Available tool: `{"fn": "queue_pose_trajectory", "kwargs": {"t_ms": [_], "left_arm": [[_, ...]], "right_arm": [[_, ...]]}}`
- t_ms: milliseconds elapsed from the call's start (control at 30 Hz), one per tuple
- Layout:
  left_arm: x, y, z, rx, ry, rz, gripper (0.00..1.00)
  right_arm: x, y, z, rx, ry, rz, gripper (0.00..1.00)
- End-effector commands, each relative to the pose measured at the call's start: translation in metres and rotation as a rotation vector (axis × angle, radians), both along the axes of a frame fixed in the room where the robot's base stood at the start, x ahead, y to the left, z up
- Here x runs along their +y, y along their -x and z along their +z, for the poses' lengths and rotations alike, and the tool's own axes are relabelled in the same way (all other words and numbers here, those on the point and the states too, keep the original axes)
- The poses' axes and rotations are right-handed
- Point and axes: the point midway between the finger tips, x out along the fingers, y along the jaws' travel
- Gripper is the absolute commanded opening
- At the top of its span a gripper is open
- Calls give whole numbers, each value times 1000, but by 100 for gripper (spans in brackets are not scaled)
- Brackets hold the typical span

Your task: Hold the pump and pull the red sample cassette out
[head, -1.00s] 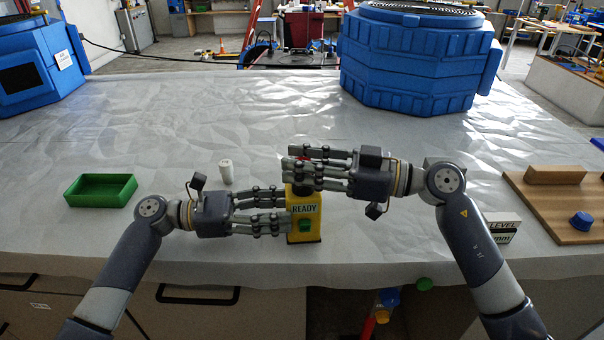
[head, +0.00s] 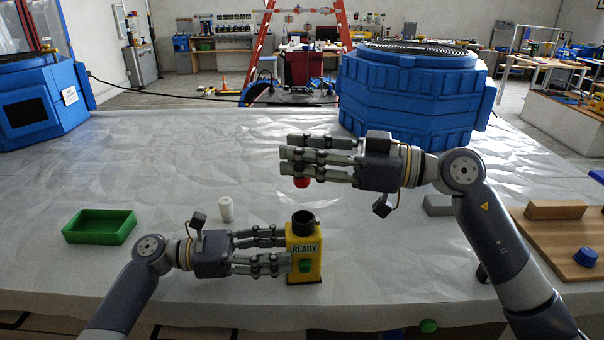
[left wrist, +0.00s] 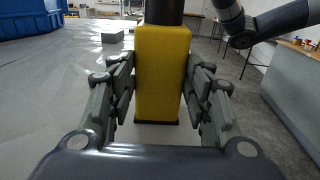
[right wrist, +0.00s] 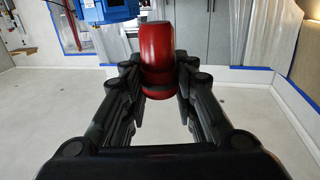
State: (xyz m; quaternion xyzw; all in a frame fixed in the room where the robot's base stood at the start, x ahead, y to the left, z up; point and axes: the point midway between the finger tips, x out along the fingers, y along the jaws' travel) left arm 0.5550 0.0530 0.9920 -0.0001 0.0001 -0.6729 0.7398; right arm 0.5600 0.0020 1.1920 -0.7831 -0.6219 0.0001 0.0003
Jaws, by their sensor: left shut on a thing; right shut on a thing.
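The yellow pump (head: 304,262) with a "READY" label, a green button and an open black top ring stands upright on the table. My left gripper (head: 285,252) is shut on its body, and the left wrist view shows the yellow body (left wrist: 162,75) between the fingers. My right gripper (head: 290,160) is shut on the red sample cassette (head: 302,182) and holds it above the pump, clear of the black ring. In the right wrist view the red cassette (right wrist: 157,48) sits between the fingers. In the head view the fingers hide most of the cassette.
A green tray (head: 100,240) lies at the left with a white cylinder (head: 226,210) between it and the pump. A wooden board (head: 570,250) is at the right. Large blue housings stand behind. The middle of the table is clear.

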Motion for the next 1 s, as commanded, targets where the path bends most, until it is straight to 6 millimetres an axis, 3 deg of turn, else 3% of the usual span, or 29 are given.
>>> {"fn": "queue_pose_trajectory", "kwargs": {"t_ms": [300,333,400,767,867,1000], "left_arm": [[0,0,0,0,0,0,14],[0,0,0,0,0,0,53],[0,0,0,0,0,0,69],[1,0,0,0,0,0,70],[7,0,-1,1,-1,1,70],[30,2,-1,2,-2,3,70]], "right_arm": [[0,0,3,1,0,0,10],[0,0,3,0,0,0,10],[0,0,3,0,0,0,10],[0,0,3,0,0,0,10],[0,0,3,0,0,0,10],[0,0,3,0,0,0,10]]}}
